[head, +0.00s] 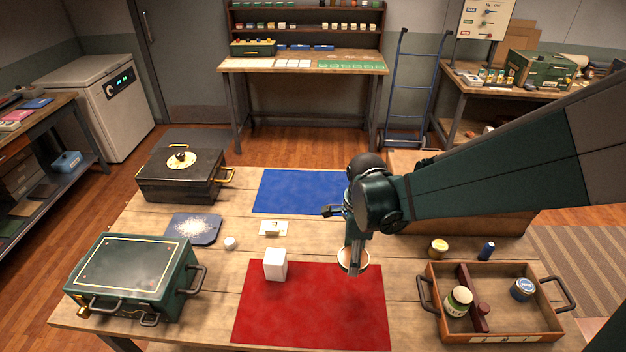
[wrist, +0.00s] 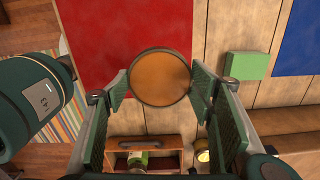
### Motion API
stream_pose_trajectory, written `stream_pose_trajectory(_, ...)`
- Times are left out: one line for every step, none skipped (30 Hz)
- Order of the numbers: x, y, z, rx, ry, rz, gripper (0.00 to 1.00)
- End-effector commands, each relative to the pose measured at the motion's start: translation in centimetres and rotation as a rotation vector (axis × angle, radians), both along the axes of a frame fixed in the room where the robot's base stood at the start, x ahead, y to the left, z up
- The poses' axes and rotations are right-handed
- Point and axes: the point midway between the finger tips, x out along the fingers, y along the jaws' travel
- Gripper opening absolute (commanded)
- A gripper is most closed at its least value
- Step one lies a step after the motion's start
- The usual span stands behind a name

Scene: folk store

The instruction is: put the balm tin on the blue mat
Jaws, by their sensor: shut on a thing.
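The balm tin (wrist: 160,77) is a round tin with an amber-brown face and a dark rim in the wrist view. In the head view it shows as a pale disc (head: 356,262) at the lower end of my gripper (head: 352,262). My gripper's two fingers (wrist: 161,88) are shut on it from both sides. The tin is over the far right part of the red mat; its exact height is unclear. The blue mat (head: 290,192) lies behind, at the table's far side, its right part hidden by my arm. The blue mat also shows at the wrist view's upper right (wrist: 297,40).
A white box (head: 275,264) stands on the red mat (head: 310,315). A green block (wrist: 247,65) lies between the mats in the wrist view. A wooden tray (head: 500,333) with jars is at right, near a yellow tin (head: 438,248). A small pale block (head: 273,228) is before the blue mat.

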Motion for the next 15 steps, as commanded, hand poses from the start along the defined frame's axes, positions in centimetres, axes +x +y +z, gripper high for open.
stream_pose_trajectory(1.3, 0.5, 0.3, 0.000, 0.000, -0.001, 0.36)
stream_pose_trajectory(1.9, 0.7, 0.4, 0.000, 0.000, -0.002, 0.36)
stream_pose_trajectory(2.9, 1.1, 0.5, 0.000, 0.000, -0.004, 0.36)
stream_pose_trajectory(3.5, 1.3, 0.6, 0.000, 0.000, -0.005, 0.36)
stream_pose_trajectory(4.2, 1.6, 0.7, 0.000, 0.000, -0.006, 0.36)
stream_pose_trajectory(5.1, 2.0, 0.8, 0.000, 0.000, -0.008, 0.36)
stream_pose_trajectory(5.7, 2.2, 0.9, 0.000, 0.000, -0.009, 0.36)
stream_pose_trajectory(6.4, 2.5, 1.0, 0.000, 0.000, -0.010, 0.36)
stream_pose_trajectory(7.3, 2.8, 1.0, 0.000, 0.000, -0.011, 0.36)
stream_pose_trajectory(7.9, 3.1, 1.1, 0.000, 0.000, -0.012, 0.36)
stream_pose_trajectory(8.6, 3.3, 1.2, 0.000, 0.000, -0.013, 0.36)
stream_pose_trajectory(9.5, 3.7, 1.2, 0.000, 0.000, -0.015, 0.36)
stream_pose_trajectory(10.1, 4.0, 1.3, 0.000, 0.000, -0.016, 0.36)
stream_pose_trajectory(10.8, 4.2, 1.3, 0.000, 0.000, -0.017, 0.36)
stream_pose_trajectory(11.6, 4.6, 1.4, 0.000, 0.000, -0.019, 0.36)
